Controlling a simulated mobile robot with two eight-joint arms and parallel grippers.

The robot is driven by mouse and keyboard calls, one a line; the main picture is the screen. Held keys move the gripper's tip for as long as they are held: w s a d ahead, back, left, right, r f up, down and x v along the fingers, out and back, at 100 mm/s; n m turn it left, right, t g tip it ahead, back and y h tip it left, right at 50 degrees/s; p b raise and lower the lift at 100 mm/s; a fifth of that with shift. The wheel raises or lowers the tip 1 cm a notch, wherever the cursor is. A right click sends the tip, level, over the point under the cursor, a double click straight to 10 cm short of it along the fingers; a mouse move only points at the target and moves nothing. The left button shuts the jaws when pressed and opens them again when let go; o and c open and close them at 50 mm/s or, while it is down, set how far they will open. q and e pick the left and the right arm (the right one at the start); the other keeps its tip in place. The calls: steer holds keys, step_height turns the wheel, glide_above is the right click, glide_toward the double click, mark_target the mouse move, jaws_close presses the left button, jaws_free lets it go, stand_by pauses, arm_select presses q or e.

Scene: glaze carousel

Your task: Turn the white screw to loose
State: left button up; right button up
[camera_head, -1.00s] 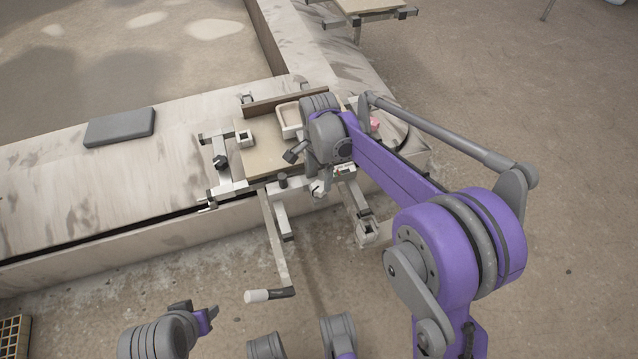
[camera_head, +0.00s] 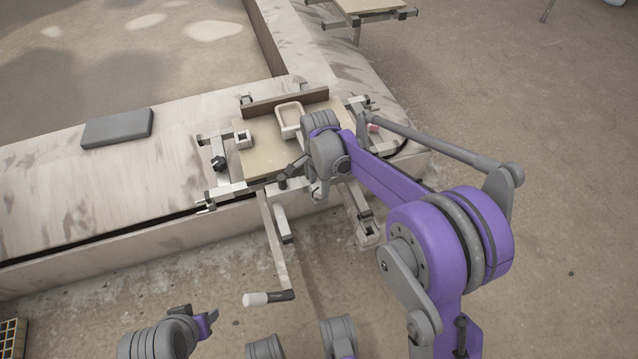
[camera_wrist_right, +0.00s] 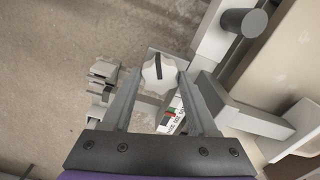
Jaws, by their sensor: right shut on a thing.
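The white screw (camera_wrist_right: 160,73) is a lobed knob with a black line on its face, seen in the right wrist view. The line runs nearly straight up, leaning slightly left in that picture. My right gripper (camera_wrist_right: 160,78) is shut on the screw, one finger on each side of it. A label (camera_wrist_right: 172,116) with red and green marks and small print lies just below the screw, partly hidden by a finger. In the head view my right wrist covers most of this spot. Part of my left arm shows at the lower left; its gripper state is unclear.
A board (camera_head: 262,160) with a pale dish (camera_head: 289,117) lies behind my right wrist, amid metal clamp bars. A crank with a white handle (camera_head: 256,299) hangs in front of the ledge. A grey pad (camera_head: 117,128) lies on the ledge at left. Open floor lies at right.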

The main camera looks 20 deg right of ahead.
steer(key=c, duration=0.4)
steer(key=shift+n, duration=0.3)
